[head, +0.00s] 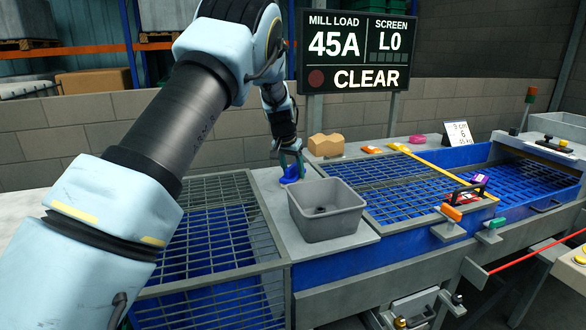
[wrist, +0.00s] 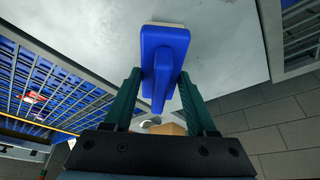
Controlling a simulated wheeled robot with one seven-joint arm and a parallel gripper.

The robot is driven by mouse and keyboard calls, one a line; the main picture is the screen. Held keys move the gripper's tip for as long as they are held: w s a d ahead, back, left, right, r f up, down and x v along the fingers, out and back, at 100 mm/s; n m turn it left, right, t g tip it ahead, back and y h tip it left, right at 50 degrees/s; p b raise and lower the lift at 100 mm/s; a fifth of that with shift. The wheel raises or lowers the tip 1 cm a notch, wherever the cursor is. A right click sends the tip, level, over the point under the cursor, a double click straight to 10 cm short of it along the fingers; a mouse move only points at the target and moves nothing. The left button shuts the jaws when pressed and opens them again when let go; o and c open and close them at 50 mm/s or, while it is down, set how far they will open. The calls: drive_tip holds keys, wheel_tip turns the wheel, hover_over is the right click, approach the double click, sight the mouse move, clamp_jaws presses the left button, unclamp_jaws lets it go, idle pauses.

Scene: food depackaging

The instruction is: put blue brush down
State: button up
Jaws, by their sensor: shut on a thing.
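The blue brush (head: 291,174) is at the back of the grey metal surface (head: 268,188), behind the grey bin. My gripper (head: 291,157) is over it, with the fingers pointing down. In the wrist view the blue brush (wrist: 163,62) sits between the two dark green fingers of my gripper (wrist: 160,85), which are shut on its handle. A pale strip shows along the brush's far edge. The brush is at or very close to the metal surface; I cannot tell whether it touches.
The grey bin (head: 326,222) stands just in front, holding a small dark thing. Blue-bottomed grates lie left (head: 200,235) and right (head: 385,188). A tan block (head: 326,145) is behind to the right. A yellow bar (head: 425,160) crosses the right grate. The display board (head: 352,50) stands behind.

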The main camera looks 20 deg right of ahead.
drive_tip(key=shift+f, duration=0.1)
drive_tip(key=shift+f, duration=0.15)
drive_tip(key=o, duration=1.2)
